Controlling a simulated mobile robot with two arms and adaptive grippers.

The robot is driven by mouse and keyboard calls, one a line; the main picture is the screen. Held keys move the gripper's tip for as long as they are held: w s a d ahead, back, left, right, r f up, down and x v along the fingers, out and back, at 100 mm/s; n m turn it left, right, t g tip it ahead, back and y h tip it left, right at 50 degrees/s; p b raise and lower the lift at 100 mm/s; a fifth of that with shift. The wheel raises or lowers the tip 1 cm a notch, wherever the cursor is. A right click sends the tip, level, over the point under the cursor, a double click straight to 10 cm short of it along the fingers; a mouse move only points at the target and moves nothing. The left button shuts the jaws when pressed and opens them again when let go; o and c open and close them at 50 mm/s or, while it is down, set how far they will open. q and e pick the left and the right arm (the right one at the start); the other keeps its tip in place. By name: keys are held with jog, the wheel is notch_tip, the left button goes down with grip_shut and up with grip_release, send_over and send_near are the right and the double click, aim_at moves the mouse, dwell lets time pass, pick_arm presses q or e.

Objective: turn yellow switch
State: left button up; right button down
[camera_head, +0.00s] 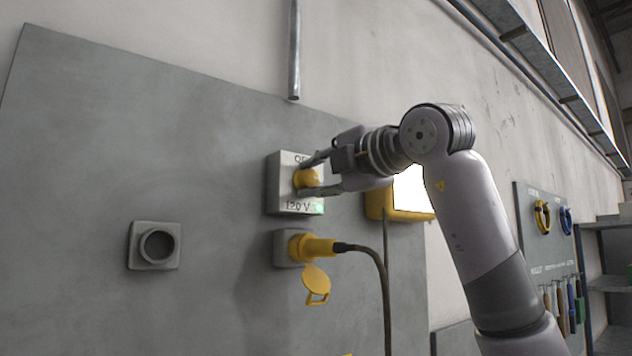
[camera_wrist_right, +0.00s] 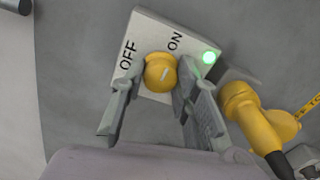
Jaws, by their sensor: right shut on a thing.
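The yellow switch (camera_head: 306,178) is a round knob on a pale box (camera_head: 286,200) marked 120 V, fixed to the grey wall panel. My right gripper (camera_head: 312,178) reaches it from the right, with one finger above the knob and one below. In the right wrist view the yellow switch (camera_wrist_right: 160,72) sits between the two fingertips of the right gripper (camera_wrist_right: 158,80), which is shut on it. The white mark on the knob points toward the ON label (camera_wrist_right: 175,41). The OFF label (camera_wrist_right: 128,55) is at the left. A green light (camera_wrist_right: 209,57) is lit on the box. My left gripper is out of view.
A yellow plug (camera_head: 318,246) with a dark cable sits in a socket just below the switch box, its yellow cap hanging. An empty grey socket (camera_head: 155,246) is at the left. A yellow-framed bright panel (camera_head: 411,192) is behind my right arm. A tool board (camera_head: 548,240) hangs at the right.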

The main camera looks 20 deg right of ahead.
dwell(0.3)
jog(key=c, duration=1.2)
grip_release()
jog(key=shift+w, duration=0.15)
jog(key=shift+c, duration=0.2)
jog(key=v, duration=1.2)
